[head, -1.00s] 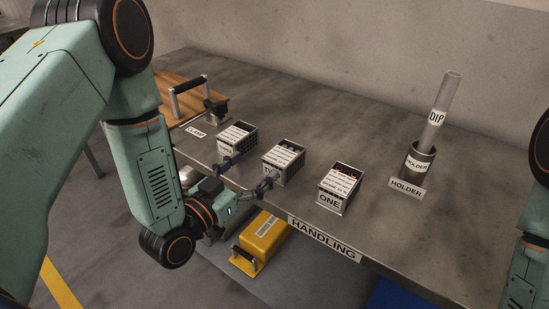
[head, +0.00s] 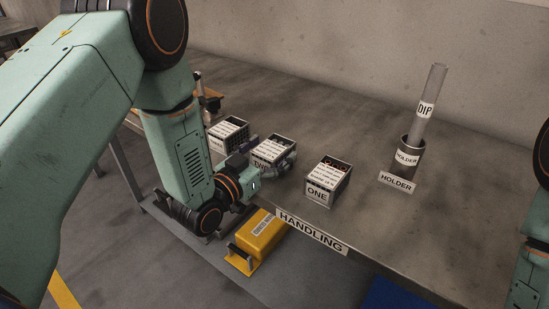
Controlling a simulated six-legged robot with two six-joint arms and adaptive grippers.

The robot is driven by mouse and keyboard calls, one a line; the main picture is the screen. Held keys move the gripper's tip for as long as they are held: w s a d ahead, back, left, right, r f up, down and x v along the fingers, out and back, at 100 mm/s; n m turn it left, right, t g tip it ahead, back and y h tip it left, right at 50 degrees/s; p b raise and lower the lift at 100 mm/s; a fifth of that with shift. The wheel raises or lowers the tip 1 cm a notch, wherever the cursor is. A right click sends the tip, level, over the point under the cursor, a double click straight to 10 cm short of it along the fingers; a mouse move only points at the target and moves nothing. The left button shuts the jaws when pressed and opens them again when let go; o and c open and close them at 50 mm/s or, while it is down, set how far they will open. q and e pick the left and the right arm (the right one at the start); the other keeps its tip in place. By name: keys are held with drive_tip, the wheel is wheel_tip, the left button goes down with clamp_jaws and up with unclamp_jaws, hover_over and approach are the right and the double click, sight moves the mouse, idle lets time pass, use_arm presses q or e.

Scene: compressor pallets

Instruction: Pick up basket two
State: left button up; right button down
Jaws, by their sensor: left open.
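Basket two (head: 270,148), a small dark box with a white printed top and a "TWO" label, stands upright on the handling table (head: 330,225) near its front edge. My left gripper (head: 269,155) is open, with one finger at the left side of basket two and the other at its right side. I cannot tell whether the fingers touch it. The wrist hides part of the basket's lower front. My right gripper is out of view; only part of that arm shows at the right edge.
Basket one (head: 327,182) stands to the right of basket two, and another similar basket (head: 227,134) stands close on its left. A holder (head: 408,158) with a grey "DIP" tube (head: 425,108) stands further right. A yellow box (head: 257,241) sits below the table edge.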

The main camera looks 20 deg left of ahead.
use_arm(q)
drive_tip(key=shift+w+d, duration=0.1)
drive_tip(key=shift+w, duration=0.35)
drive_tip(key=shift+d, duration=0.15)
drive_tip(key=shift+r, duration=0.1)
drive_tip(key=c, duration=1.7)
